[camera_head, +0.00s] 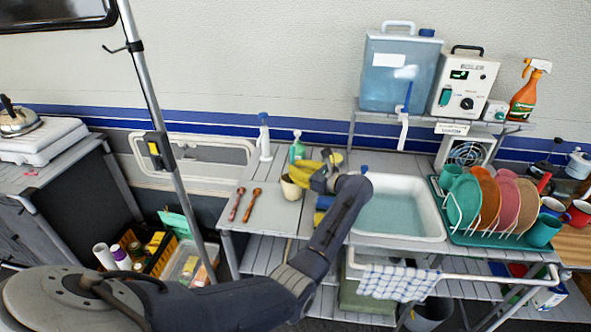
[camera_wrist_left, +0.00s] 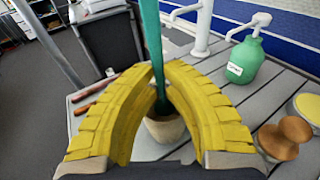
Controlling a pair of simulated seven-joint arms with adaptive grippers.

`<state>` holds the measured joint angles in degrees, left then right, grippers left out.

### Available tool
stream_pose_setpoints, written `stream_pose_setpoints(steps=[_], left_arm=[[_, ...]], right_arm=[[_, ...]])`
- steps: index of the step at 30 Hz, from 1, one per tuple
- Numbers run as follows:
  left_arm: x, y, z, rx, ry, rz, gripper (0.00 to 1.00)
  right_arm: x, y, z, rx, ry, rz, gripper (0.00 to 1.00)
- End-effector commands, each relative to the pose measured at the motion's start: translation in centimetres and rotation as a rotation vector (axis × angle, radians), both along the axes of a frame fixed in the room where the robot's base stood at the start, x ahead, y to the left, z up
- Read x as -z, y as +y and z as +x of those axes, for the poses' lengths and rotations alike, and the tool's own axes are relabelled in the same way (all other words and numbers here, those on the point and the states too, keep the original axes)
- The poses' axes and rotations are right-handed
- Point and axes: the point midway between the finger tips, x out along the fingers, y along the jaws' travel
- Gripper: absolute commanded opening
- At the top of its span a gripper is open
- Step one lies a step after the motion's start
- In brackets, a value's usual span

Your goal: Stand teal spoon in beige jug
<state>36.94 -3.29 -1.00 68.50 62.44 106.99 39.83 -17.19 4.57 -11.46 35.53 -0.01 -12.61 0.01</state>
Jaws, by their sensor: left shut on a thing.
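The teal spoon (camera_wrist_left: 152,35) stands roughly upright in the left wrist view, held between the tips of my left gripper (camera_wrist_left: 160,92). The gripper's curved yellow fingers are shut on it. The beige jug (camera_wrist_left: 165,129) stands on the slatted counter just beyond and below the fingertips. I cannot tell whether the spoon's lower end is inside the jug. In the head view the jug (camera_head: 290,189) is partly covered by my left gripper (camera_head: 309,172), and the spoon cannot be made out. My right gripper is not in view.
A green soap bottle (camera_wrist_left: 246,58) and white tap (camera_wrist_left: 200,28) stand behind the jug. Two reddish-brown utensils (camera_head: 245,205) lie left of it. A wooden-knobbed object (camera_wrist_left: 285,137) is near the right finger. The sink (camera_head: 400,207) and dish rack (camera_head: 490,205) are to the right.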

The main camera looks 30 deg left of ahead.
Motion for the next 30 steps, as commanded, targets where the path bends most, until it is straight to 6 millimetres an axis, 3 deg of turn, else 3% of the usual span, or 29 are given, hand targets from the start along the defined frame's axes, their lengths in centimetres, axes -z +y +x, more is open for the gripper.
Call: stream_pose_setpoints(steps=[2, 3, 10, 20, 30], left_arm=[[0.0, 0.0, 0.0, 0.000, 0.000, 0.000, 0.00], [0.0, 0.0, 0.0, 0.000, 0.000, 0.000, 0.10], [0.0, 0.0, 0.0, 0.000, 0.000, 0.000, 0.34], [0.0, -0.5, 0.0, 0.001, 0.001, -0.001, 0.34], [-0.7, -5.7, -0.6, 0.002, -0.001, -0.003, 0.34]], right_arm=[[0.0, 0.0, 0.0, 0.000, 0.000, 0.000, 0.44], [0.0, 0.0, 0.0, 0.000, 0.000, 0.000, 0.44], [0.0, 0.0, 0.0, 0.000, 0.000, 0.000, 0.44], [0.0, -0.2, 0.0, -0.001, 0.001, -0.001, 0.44], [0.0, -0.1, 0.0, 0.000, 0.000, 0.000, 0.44]])
